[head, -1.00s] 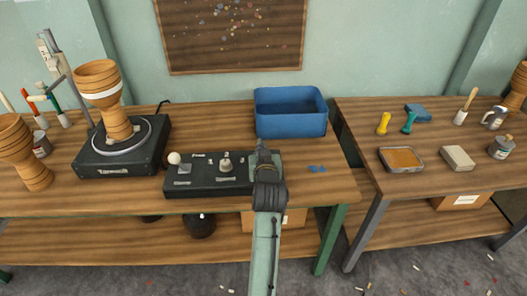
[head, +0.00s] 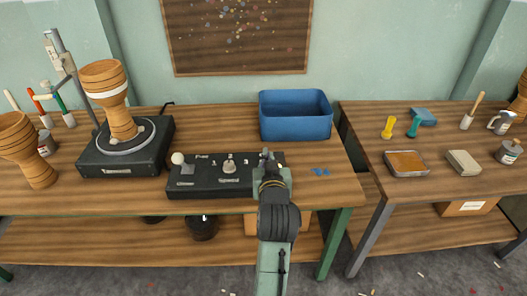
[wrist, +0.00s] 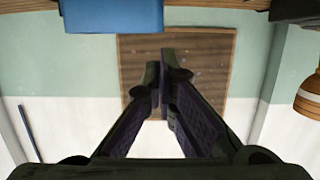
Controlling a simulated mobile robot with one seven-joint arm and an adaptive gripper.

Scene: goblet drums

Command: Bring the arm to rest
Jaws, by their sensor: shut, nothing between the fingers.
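My gripper (head: 266,156) is at the end of my raised arm, in front of the right end of the black control box in the head view. It is shut and empty. In the wrist view my gripper (wrist: 160,75) shows its two dark fingers together at the tips, with nothing between them. The control box (head: 210,180) lies on the left wooden table and has a white knob at its left and small switches. The gripper hides part of its right end. I cannot tell whether the gripper touches the box.
A blue bin (head: 296,118) stands at the table's back right, and small blue bits (head: 320,172) lie before it. A wooden goblet drum (head: 112,95) stands on a black turntable (head: 125,158) at the left. A second table (head: 430,185) with tools stands right, past a gap.

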